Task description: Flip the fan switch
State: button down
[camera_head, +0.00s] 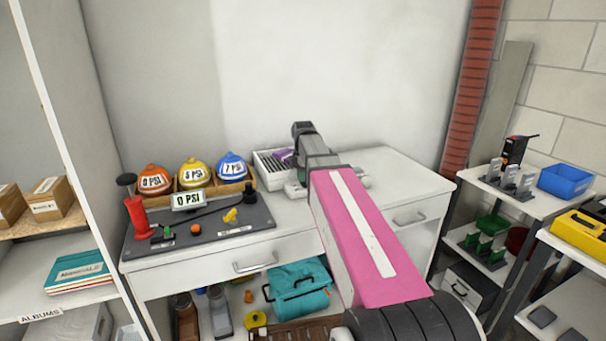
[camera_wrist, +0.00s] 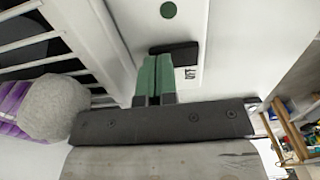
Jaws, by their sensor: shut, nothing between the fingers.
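A white slatted box (camera_head: 262,160), which looks like the fan unit, stands on the white desk behind my arm. Its white slats (camera_wrist: 40,45) show at the left of the wrist view. On the white surface beside them is a black rectangular piece (camera_wrist: 184,48), possibly the switch, with a small white label by it. In the head view my arm hides the fingers.
A dark board (camera_head: 205,232) with a red pump (camera_head: 139,217) and gauges lies left on the desk (camera_head: 395,178). Orange, yellow and blue domes stand behind it. A purple striped item with a grey ball (camera_wrist: 58,107) is close left of my gripper. Shelving stands at both sides.

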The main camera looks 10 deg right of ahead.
jog(key=shift+f, duration=0.15)
jog(key=shift+s, duration=0.1)
dwell(0.4)
jog(key=shift+s+d+r, duration=0.1)
jog(key=shift+s+r, duration=0.3)
jog(key=shift+s, duration=0.25)
